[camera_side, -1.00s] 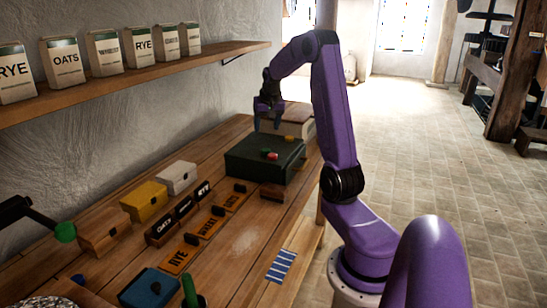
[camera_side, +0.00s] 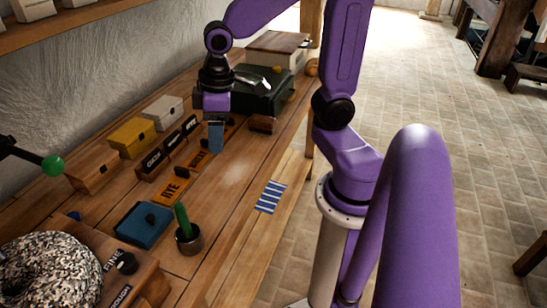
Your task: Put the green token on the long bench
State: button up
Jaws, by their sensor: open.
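The long wooden bench (camera_side: 225,185) runs along the wall. A dark green box (camera_side: 268,98) stands on its far part, partly hidden behind my gripper. I cannot make out the green token now; a small pale green spot (camera_side: 277,69) shows at the box's far edge, too small to identify. My gripper (camera_side: 216,148) points down above the bench, in front of the label plates and on the near side of the green box. Its jaws are open, and I see nothing held between them.
Yellow (camera_side: 132,137) and white (camera_side: 163,112) boxes stand near the wall, with orange label plates (camera_side: 173,190) beside them. A blue box (camera_side: 144,226) and a metal cup (camera_side: 189,239) with a green stick stand nearer. A blue striped cloth (camera_side: 270,197) lies at right. Bare bench shows between.

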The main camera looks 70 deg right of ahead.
jog(key=s+a+n, duration=0.2)
jog(key=s+n, duration=0.1)
jog(key=s, duration=0.3)
jog(key=shift+s+a+f+g, duration=0.2)
jog(key=shift+s+f+g, duration=0.1)
jog(key=shift+s, duration=0.1)
jog(key=shift+o, duration=0.6)
jog(key=s+f+n, duration=0.1)
jog(key=s+n, duration=0.2)
jog(key=s, duration=0.4)
jog(key=shift+n+g, duration=0.3)
jog(key=shift+s, duration=0.1)
